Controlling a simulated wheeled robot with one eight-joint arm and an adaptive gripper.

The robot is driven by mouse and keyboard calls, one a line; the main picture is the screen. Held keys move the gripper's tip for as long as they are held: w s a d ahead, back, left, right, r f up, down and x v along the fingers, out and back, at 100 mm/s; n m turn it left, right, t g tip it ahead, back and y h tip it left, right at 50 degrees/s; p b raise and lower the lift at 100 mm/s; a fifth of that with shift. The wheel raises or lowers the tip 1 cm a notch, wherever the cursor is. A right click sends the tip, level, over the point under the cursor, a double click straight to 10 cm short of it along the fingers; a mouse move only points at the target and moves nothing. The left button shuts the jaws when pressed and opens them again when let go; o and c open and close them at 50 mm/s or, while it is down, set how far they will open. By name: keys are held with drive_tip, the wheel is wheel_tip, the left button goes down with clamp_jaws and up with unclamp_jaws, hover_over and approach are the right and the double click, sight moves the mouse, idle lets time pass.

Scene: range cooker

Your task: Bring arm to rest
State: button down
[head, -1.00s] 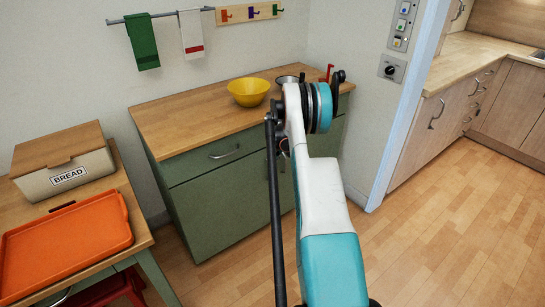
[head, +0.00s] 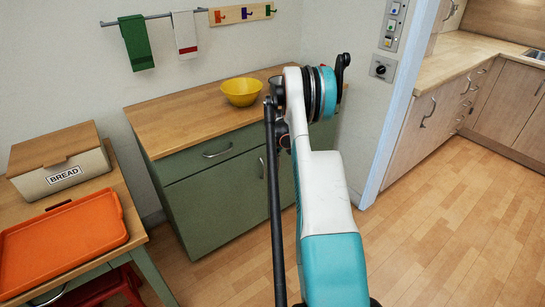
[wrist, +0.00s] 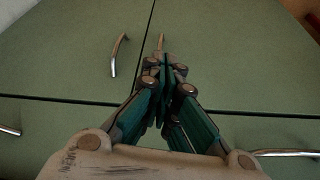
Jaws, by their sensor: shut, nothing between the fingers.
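My arm (head: 325,190), white and teal, reaches up in the middle of the head view, with its bent joint in front of the green cabinet's right side. My gripper is hidden behind the arm in the head view. In the wrist view my gripper (wrist: 165,66) is shut and empty, its teal and grey fingers together. It points at the green cabinet doors (wrist: 70,65), which have metal handles. The gap between fingertips and cabinet is hard to judge.
A yellow bowl (head: 241,92) stands on the green cabinet's wooden top (head: 180,118). At left, a table holds a bread box (head: 62,165) and an orange tray (head: 65,240). A red stool (head: 105,287) is below. Clear wooden floor (head: 450,235) lies at right.

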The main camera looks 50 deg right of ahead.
drive_tip(key=v, duration=0.2)
drive_tip(key=p+v, duration=0.1)
drive_tip(key=v, duration=0.2)
drive_tip(key=shift+s+d+r+p, duration=0.3)
